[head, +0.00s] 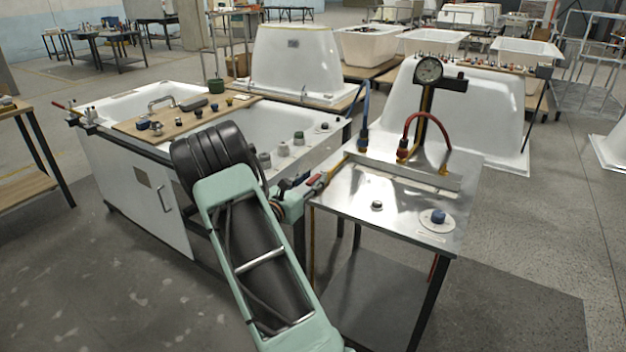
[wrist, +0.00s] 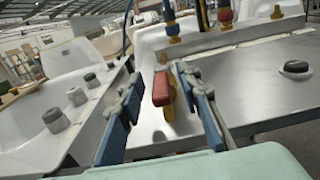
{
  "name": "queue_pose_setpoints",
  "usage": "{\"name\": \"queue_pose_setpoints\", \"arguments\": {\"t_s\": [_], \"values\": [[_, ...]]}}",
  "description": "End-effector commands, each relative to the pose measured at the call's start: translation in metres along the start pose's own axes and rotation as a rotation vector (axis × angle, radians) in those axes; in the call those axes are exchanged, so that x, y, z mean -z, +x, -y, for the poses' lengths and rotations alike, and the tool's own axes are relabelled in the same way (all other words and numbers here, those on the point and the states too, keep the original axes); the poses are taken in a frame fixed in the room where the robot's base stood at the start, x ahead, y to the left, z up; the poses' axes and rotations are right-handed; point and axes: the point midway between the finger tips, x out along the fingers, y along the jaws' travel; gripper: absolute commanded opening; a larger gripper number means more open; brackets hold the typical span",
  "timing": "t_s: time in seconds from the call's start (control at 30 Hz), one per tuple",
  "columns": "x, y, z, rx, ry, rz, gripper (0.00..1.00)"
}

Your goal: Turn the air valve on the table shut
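The air valve has a red lever handle (wrist: 161,90) and a yellow body (wrist: 168,116). In the head view, the red handle (head: 317,181) is at the left edge of the metal table (head: 395,190), by a yellow pipe. My gripper (wrist: 157,82) is open, its blue-padded fingers on either side of the red handle in the wrist view. A gap shows between the handle and each pad. In the head view my gripper (head: 298,190) is beside the table's left edge, partly hidden by my arm.
A pressure gauge (head: 428,70) stands on the table's back, with a red hose (head: 420,116) in front.

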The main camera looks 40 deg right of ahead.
Motion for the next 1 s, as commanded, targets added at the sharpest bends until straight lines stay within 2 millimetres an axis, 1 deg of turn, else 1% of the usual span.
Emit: {"name": "queue_pose_setpoints", "arguments": {"t_s": [0.1,0.33,0.6,0.63,1.0], "values": [[0.0003,0.0042,0.0000,0.000,0.000,-0.001,0.32],[0.0002,0.0044,-0.0002,-0.001,0.000,-0.001,0.32],[0.0002,0.0042,-0.0001,0.000,0.000,-0.001,0.02],[0.0002,0.0042,-0.0001,0.000,0.000,-0.001,0.00],[0.0002,0.0039,0.0000,-0.001,0.000,-0.001,0.00]]}}
